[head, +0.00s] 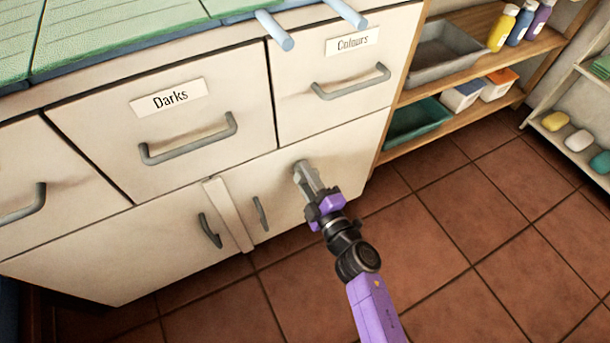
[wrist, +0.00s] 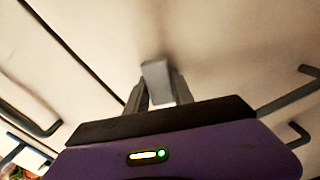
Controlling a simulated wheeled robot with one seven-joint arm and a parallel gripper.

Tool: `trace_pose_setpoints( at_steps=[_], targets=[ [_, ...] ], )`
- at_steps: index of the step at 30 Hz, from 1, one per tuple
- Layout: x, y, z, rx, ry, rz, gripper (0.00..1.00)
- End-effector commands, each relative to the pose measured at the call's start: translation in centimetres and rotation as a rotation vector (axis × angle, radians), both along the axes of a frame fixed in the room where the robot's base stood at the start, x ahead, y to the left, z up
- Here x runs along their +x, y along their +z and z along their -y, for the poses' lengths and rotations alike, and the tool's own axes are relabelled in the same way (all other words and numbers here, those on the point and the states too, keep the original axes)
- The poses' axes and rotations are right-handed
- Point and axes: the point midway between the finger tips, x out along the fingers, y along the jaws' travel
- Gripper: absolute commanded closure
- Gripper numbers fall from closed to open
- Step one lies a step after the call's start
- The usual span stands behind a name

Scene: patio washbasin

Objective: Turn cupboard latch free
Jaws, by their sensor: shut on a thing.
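The cupboard's lower doors are cream; the right door (head: 290,222) has a small grey vertical handle (head: 260,214). A small grey latch (head: 299,167) stands out from the upper part of this door, below the drawers. My gripper (head: 309,182) reaches it from the lower right and is shut on it. In the wrist view the latch (wrist: 157,78) shows as a pale grey block between the two fingers of my gripper (wrist: 160,92), against the cream front. The fingers partly hide the latch in the head view, so its exact angle is hard to tell.
Drawers labelled Darks (head: 190,125) and Colours (head: 340,65) have protruding grey handles above. A pale upright strip (head: 228,215) divides the lower doors. Wooden shelves (head: 470,120) with bins and bottles stand at right. The tiled floor (head: 450,235) in front is clear.

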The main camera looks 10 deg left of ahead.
Motion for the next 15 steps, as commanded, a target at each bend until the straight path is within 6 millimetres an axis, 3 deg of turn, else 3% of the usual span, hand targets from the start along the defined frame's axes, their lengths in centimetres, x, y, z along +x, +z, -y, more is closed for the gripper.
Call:
trace_pose_setpoints(
  at_steps=[15],
  targets=[
    [-0.08,-0.33,-0.05,-0.282,0.000,0.189,1.00]
  ],
)
